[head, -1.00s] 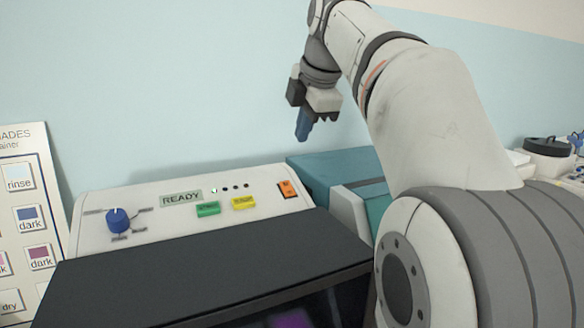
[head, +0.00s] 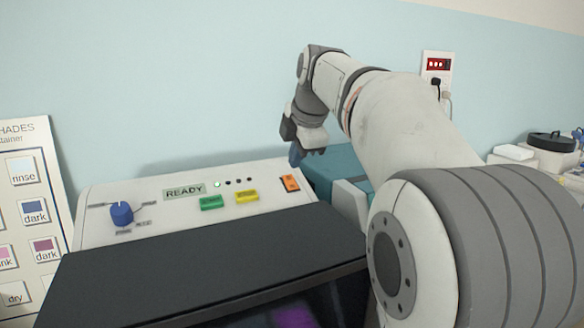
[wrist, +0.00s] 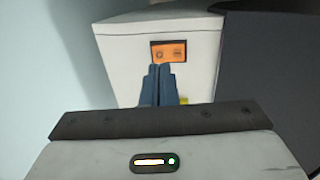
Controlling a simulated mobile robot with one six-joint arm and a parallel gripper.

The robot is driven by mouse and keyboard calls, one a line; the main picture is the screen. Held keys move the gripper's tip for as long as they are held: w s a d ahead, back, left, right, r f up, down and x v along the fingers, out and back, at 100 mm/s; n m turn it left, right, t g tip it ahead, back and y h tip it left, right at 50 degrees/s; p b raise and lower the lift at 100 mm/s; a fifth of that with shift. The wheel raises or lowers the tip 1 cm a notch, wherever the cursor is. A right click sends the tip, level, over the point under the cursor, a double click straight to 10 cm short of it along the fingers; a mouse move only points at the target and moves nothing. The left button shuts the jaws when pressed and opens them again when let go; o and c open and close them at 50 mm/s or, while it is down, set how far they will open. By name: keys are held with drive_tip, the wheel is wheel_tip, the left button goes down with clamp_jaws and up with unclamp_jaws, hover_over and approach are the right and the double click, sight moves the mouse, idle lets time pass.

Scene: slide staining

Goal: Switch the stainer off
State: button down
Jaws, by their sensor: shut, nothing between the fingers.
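The stainer (head: 150,250) is a white and black machine with a sloped control panel. Its orange rocker switch (head: 290,183) is at the panel's right end. The switch also shows in the wrist view (wrist: 168,52), just beyond my fingertips. My gripper (head: 297,158) is shut and empty, with blue fingers pointing down just above the switch. In the wrist view the closed fingertips (wrist: 161,68) overlap the switch's lower edge; I cannot tell whether they touch it.
The panel also has a blue knob (head: 121,213), a green button (head: 211,203) and a yellow button (head: 247,196). A teal machine (head: 335,172) stands close on the right. A shade chart (head: 47,160) is on the left. A wall outlet (head: 437,66) holds a plug.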

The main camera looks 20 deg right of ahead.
sight(290, 179)
drive_tip(key=x, duration=0.4)
drive_tip(key=shift+p, duration=0.4)
drive_tip(key=shift+f, duration=0.1)
drive_tip(key=shift+w+f, duration=0.1)
drive_tip(key=shift+w+f+b, duration=0.15)
drive_tip(key=shift+f+b, duration=0.15)
drive_tip(key=shift+b, duration=0.1)
drive_tip(key=shift+r, duration=0.2)
drive_tip(key=shift+f, duration=0.1)
